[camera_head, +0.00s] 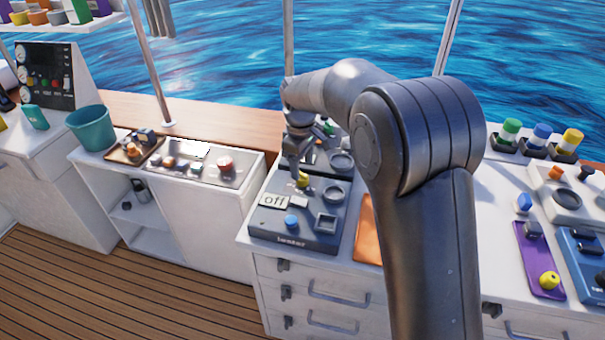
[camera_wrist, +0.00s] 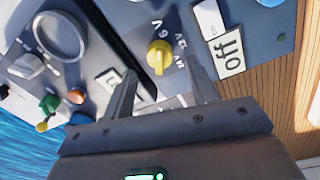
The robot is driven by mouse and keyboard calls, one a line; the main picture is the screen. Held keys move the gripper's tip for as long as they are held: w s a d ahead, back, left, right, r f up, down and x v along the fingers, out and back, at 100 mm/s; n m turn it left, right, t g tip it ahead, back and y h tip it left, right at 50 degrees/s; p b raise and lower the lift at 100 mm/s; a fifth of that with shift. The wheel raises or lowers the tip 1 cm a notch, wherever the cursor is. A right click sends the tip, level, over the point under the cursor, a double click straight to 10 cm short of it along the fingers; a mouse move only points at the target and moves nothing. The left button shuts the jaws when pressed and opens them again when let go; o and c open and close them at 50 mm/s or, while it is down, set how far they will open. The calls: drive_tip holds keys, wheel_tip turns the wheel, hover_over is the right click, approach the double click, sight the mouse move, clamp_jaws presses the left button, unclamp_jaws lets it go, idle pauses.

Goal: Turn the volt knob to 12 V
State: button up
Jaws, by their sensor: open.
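The yellow volt knob (camera_wrist: 160,54) shows in the wrist view between my fingers, with small volt labels printed beside it. A label reading 6 V is legible; the others are too small to read surely. I cannot tell which mark the knob points at. In the head view the knob (camera_head: 303,181) sits on the dark blue-grey heater panel (camera_head: 268,226), partly hidden by my gripper. My gripper (camera_wrist: 162,68) is open, one finger on either side of the knob, with gaps showing. In the head view my gripper (camera_head: 298,168) is just above the knob.
An "off" sign (camera_head: 273,201), a blue button (camera_head: 291,221) and a square frame (camera_head: 326,222) are on the same panel. A round ring (camera_head: 341,162) is behind it. An orange board (camera_head: 367,232) lies to the right. A teal bucket (camera_head: 91,130) stands left.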

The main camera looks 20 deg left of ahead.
sight(302, 174)
drive_tip(key=shift+w+f, duration=0.1)
drive_tip(key=shift+f, duration=1.9)
drive_tip(key=shift+c, duration=0.3)
drive_tip(key=c, duration=0.9)
